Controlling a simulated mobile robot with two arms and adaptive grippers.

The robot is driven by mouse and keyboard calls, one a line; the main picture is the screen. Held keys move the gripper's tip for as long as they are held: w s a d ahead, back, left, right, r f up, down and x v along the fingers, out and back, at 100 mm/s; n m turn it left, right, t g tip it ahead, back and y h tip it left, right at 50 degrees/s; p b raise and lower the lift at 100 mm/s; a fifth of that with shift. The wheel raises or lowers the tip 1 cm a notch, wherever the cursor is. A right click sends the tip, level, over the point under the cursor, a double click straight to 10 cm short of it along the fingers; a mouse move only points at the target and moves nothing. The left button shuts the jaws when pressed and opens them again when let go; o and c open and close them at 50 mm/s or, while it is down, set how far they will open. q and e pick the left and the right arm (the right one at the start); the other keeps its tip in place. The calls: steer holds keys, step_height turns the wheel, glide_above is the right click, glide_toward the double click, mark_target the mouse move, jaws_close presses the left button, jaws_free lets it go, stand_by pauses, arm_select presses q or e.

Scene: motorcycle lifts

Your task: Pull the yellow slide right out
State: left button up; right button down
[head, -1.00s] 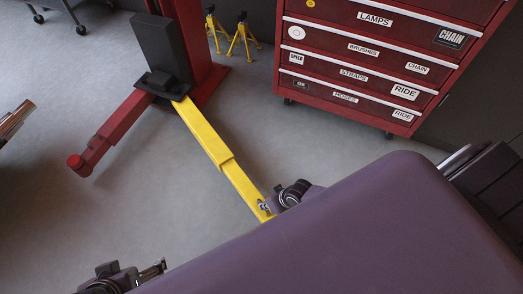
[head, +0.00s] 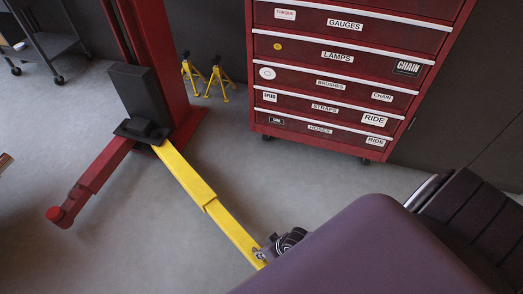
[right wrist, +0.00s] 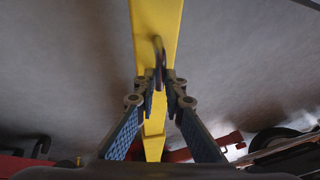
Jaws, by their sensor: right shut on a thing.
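The yellow slide (head: 232,230) is the narrower outer length of a yellow arm (head: 186,176) that runs from the foot of the red lift post (head: 163,60) towards me. A step shows where it enters the wider sleeve. My right gripper (head: 265,251) is at the slide's near end, partly hidden by my purple body. In the right wrist view, my right gripper (right wrist: 164,84) is shut on a small upright handle (right wrist: 159,54) on the yellow bar. My left gripper is not in view.
A red lift arm (head: 92,177) with a round pad reaches left. A red drawer cabinet (head: 338,92) stands at the back right. Yellow stands (head: 219,82) are beside the post, and a dark cart (head: 55,45) is at top left. The grey floor between is clear.

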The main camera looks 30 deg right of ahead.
steer(key=shift+s+f, duration=0.15)
steer(key=shift+s, duration=0.35)
steer(key=c, duration=2.2)
jaws_free()
steer(key=shift+o, duration=0.9)
steer(key=shift+w, duration=0.15)
steer(key=shift+r, duration=0.2)
steer(key=v, duration=1.2)
steer(key=shift+f, duration=0.1)
